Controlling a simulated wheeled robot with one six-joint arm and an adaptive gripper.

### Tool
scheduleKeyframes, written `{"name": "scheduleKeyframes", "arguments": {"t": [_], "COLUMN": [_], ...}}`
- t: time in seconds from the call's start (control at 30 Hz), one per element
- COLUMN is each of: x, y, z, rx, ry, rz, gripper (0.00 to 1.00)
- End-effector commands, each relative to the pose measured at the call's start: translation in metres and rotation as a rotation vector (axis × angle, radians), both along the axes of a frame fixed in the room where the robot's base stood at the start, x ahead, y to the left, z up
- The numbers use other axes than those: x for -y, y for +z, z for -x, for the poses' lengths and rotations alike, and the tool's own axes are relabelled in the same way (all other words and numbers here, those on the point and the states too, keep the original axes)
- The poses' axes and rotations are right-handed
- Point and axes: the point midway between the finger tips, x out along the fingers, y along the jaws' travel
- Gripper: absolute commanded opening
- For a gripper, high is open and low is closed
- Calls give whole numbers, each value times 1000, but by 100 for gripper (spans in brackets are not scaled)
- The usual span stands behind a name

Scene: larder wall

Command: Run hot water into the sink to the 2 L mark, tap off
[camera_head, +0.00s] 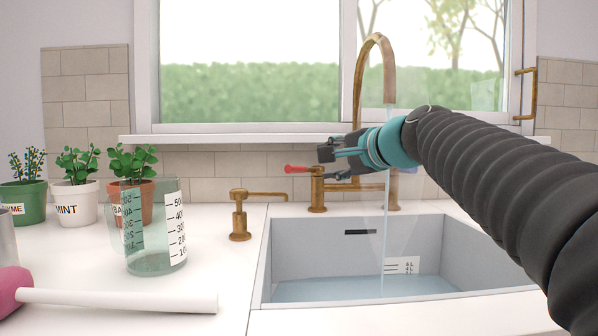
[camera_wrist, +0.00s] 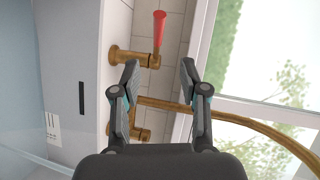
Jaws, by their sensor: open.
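The brass tap's arched spout (camera_head: 377,62) stands behind the sink (camera_head: 258,290), and a stream of water (camera_head: 384,230) falls from it. A shallow layer of water (camera_head: 350,289) covers the sink floor. A white scale label (camera_head: 403,266) is on the back wall; its figures are too small to read surely. The red tap handle (camera_head: 297,169) points left in the head view, and it also shows in the wrist view (camera_wrist: 159,30). My gripper (camera_head: 326,157) is open and empty, close to the red handle. The arm hides part of the tap; a bluish bit (camera_head: 408,170) shows behind it.
A brass soap dispenser (camera_head: 240,215) stands left of the sink. A measuring jug (camera_head: 152,225), a pink-and-white tool (camera_head: 120,299) and several potted herbs (camera_head: 76,190) are on the left counter. The window (camera_head: 250,80) is behind.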

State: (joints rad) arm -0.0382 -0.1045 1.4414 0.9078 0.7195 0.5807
Motion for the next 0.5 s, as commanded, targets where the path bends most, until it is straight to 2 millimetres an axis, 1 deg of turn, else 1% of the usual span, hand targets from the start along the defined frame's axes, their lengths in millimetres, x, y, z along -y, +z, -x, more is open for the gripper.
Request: {"name": "scheduleKeyframes", "arguments": {"t": [0.1,0.27,0.37,0.5], "x": [-2,-5,-11,-24], "y": [-1,-3,-5,-11], "z": [1,-4,-12,-31], "rx": [-56,-76,-75,-75], "ry": [-11,-18,-18,-17], "rz": [-71,-97,-96,-94], "gripper": [44,44,44,44]}}
